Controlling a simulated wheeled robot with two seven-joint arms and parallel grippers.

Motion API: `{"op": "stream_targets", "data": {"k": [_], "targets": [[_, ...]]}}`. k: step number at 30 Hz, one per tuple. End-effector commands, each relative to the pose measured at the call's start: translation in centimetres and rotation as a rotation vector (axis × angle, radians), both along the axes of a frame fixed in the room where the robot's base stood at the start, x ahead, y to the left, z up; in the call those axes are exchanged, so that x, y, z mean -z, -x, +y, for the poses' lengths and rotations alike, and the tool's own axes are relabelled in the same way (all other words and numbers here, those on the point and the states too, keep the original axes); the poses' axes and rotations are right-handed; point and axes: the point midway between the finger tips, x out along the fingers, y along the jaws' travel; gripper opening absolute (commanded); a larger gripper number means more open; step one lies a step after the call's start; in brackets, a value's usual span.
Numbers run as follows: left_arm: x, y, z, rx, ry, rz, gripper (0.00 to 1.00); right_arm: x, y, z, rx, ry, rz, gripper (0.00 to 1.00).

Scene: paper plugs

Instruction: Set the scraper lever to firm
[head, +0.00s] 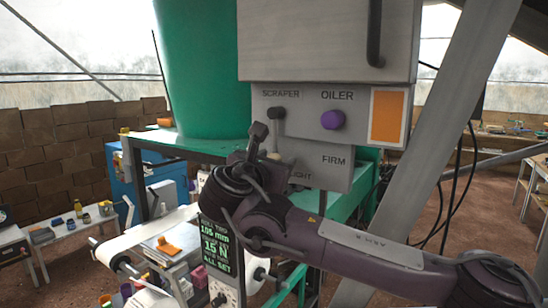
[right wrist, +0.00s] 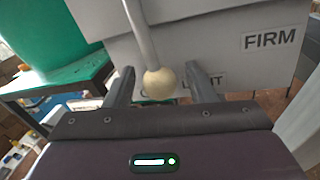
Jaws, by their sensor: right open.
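The scraper lever hangs from a dark pivot (head: 278,113) under the word SCRAPER on the grey panel (head: 300,133). In the right wrist view its grey rod ends in a cream ball knob (right wrist: 159,83), near the partly covered LIGHT label. The FIRM label (head: 334,160) is to the right of the lever; it also shows in the right wrist view (right wrist: 270,39). My right gripper (right wrist: 162,80) is open, with one finger on each side of the ball and gaps showing. In the head view my right arm covers part of the lever. My left gripper is not in view.
A purple oiler knob (head: 332,120) and an orange panel (head: 387,116) sit right of the lever. A cabinet with a dark handle (head: 375,35) is above. A dark display (head: 215,240) reads ALL SET. A grey slanted post (head: 425,145) stands at right.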

Motion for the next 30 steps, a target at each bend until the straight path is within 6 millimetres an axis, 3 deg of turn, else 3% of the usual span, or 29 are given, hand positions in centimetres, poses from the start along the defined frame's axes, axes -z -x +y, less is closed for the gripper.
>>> {"op": "stream_targets", "data": {"k": [3,15,22,30], "targets": [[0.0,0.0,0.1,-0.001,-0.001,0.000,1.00,0.1,0.0,0.0,0.000,0.000,0.000,0.49],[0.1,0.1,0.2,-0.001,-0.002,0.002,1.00,0.0,0.0,0.0,0.000,0.000,0.000,0.00],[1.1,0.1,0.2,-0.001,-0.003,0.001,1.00,0.4,-0.1,0.3,0.000,-0.017,-0.015,0.00],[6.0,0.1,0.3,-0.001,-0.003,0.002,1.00,0.6,-1.1,1.8,-0.001,-0.168,-0.126,0.00]]}}
